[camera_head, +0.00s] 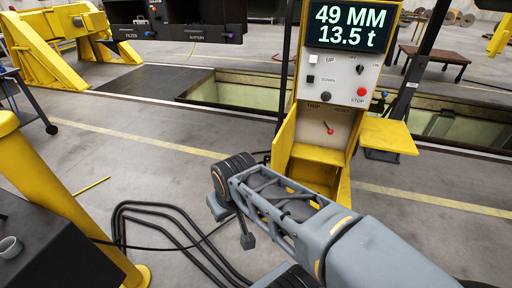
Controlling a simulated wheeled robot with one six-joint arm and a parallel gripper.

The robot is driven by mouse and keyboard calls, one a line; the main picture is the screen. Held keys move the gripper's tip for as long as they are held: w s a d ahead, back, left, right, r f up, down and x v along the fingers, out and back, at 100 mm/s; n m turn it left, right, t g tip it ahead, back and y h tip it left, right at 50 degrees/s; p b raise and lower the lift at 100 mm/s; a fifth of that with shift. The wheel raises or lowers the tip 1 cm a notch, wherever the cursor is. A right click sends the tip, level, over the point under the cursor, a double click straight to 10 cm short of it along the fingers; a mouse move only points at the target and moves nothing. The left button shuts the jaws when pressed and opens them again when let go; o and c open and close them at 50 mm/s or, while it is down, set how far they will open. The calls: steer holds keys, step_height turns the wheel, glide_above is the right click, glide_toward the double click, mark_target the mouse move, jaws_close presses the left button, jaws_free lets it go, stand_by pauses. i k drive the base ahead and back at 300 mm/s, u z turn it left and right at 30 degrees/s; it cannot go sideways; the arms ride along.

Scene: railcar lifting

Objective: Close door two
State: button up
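A control pedestal (340,85) stands right of centre. Its yellow lower box is open at the front and shows a red pointer or lever between the TRIP and RESET labels. A yellow panel (284,140) stands at the box's left side. A flat yellow flap (386,135) sticks out to the right. No label "two" is readable, so I cannot tell which part is door two. My grey arm reaches in from the lower right. My gripper (232,222) is at its far end, left of and in front of the pedestal, apart from both panels. Its finger opening is unclear.
A black underfloor unit (175,28) labelled FILTER and BATTERY hangs at the upper left. Open pits (238,92) lie behind the pedestal. Black cables (160,222) loop over the floor beside my arm. A yellow post (60,200) and a dark box with a cup (10,246) stand left.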

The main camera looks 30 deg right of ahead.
mark_target(281, 149)
steer(key=z, duration=0.2)
steer(key=i, duration=0.75)
steer(key=z, duration=0.95)
steer(key=i, duration=0.5)
steer(key=k, duration=1.25)
steer(key=u, duration=1.2)
steer(key=i, duration=1.15)
steer(key=z, duration=0.55)
